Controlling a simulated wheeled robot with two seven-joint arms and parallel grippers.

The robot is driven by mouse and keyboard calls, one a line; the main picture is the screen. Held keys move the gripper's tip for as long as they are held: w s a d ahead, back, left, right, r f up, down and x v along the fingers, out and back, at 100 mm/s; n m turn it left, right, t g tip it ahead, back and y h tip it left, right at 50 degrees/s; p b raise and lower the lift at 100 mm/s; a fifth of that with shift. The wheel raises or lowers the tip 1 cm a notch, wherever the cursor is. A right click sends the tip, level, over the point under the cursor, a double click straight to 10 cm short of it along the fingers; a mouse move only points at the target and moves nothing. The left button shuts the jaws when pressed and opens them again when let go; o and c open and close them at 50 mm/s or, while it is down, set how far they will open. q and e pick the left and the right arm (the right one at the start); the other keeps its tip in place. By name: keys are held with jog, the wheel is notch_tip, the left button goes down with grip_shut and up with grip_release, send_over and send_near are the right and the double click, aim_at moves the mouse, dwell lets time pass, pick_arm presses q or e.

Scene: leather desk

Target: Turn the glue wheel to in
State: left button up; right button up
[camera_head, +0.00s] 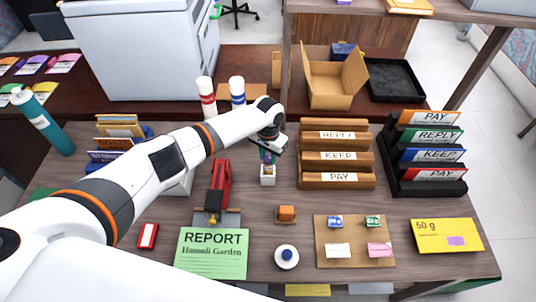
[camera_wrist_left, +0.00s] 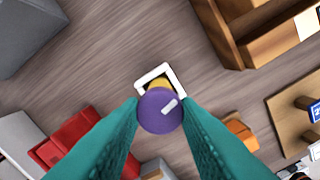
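The glue wheel is a purple round knob with a white mark, in the middle of the left wrist view (camera_wrist_left: 158,112). It tops a yellow glue body (camera_wrist_left: 158,86) standing in a small white square holder (camera_head: 268,178). The white mark points to the upper right in the wrist view. My left gripper (camera_head: 268,150) reaches down over the holder. In the wrist view its teal fingers (camera_wrist_left: 160,108) lie against both sides of the knob, with no clear gap. In the head view the gripper partly hides the glue. My right gripper does not show.
A red stapler-like tool (camera_head: 219,187) stands left of the holder. Wooden letter slots (camera_head: 337,180) stand to the right. In front are an orange block (camera_head: 286,213), a white round piece with a blue top (camera_head: 286,257) and a green REPORT sheet (camera_head: 211,262).

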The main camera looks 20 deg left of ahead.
pick_arm(q)
jog(key=shift+m, duration=0.3)
jog(key=shift+c, duration=0.3)
jog(key=shift+m, duration=0.4)
jog(key=m, duration=0.2)
jog(key=shift+m+b, duration=0.3)
jog(key=m, duration=0.6)
jog(key=shift+b, duration=0.4)
jog(key=m+b, duration=0.1)
jog(key=m, duration=0.4)
jog(key=shift+m, duration=0.4)
jog(key=m, duration=0.5)
jog(key=shift+b, duration=0.4)
jog(key=shift+m, duration=0.4)
jog(key=o, duration=1)
jog(key=shift+r, duration=0.15)
